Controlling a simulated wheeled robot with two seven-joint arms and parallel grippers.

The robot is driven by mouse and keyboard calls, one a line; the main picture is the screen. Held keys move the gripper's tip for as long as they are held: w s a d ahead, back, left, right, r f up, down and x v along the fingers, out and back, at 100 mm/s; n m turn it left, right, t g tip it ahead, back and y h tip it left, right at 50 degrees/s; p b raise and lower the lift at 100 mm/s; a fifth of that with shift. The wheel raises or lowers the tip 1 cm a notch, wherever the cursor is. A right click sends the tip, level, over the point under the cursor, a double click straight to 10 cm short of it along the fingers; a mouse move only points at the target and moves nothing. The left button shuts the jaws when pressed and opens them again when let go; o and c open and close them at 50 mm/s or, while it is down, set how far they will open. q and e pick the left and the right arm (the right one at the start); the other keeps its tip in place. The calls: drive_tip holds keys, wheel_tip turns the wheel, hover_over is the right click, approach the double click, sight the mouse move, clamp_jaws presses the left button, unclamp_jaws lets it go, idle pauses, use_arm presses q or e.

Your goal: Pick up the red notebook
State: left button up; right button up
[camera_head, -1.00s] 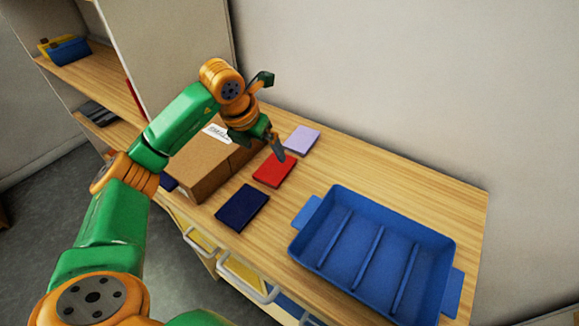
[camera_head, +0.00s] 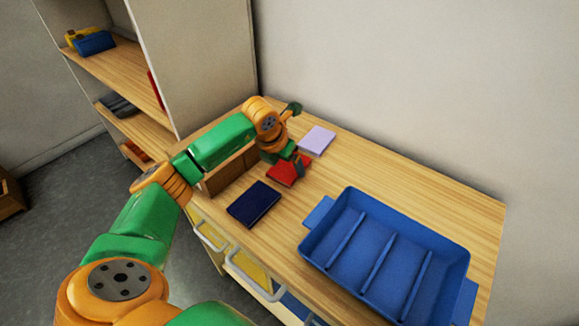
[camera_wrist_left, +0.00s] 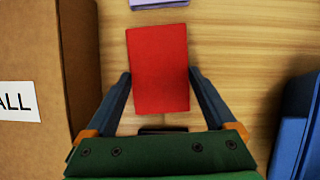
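The red notebook (camera_head: 286,173) lies flat on the wooden tabletop, between a lilac notebook and a dark blue one. In the left wrist view the red notebook (camera_wrist_left: 158,70) sits between the two fingers of my left gripper (camera_wrist_left: 160,85). The fingers are spread, one on each side of its lower part, close to its edges; I cannot tell whether they touch it. In the head view my left gripper (camera_head: 297,164) is low over the red notebook and hides part of it. My right gripper is in neither view.
A cardboard box (camera_head: 228,172) stands left of the gripper, partly behind my arm. A blue divided tray (camera_head: 345,290) is on the right. The lilac notebook (camera_head: 317,139) lies behind, the dark blue notebook (camera_head: 254,204) in front. The tabletop's back right is clear.

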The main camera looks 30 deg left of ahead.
use_arm(q)
drive_tip(key=c, duration=0.5)
drive_tip(key=shift+r, duration=0.15)
wheel_tip(320, 180, up, 2)
drive_tip(key=shift+w+r+b, duration=0.15)
drive_tip(key=shift+r+b, duration=0.1)
drive_tip(key=shift+b, duration=0.55)
drive_tip(key=s+a+r+b, duration=0.1)
drive_tip(key=s+r+b, duration=0.2)
drive_tip(key=s+r, duration=0.7)
drive_tip(key=s, duration=0.4)
drive_tip(key=shift+a+r, duration=0.15)
drive_tip(key=shift+a, duration=0.15)
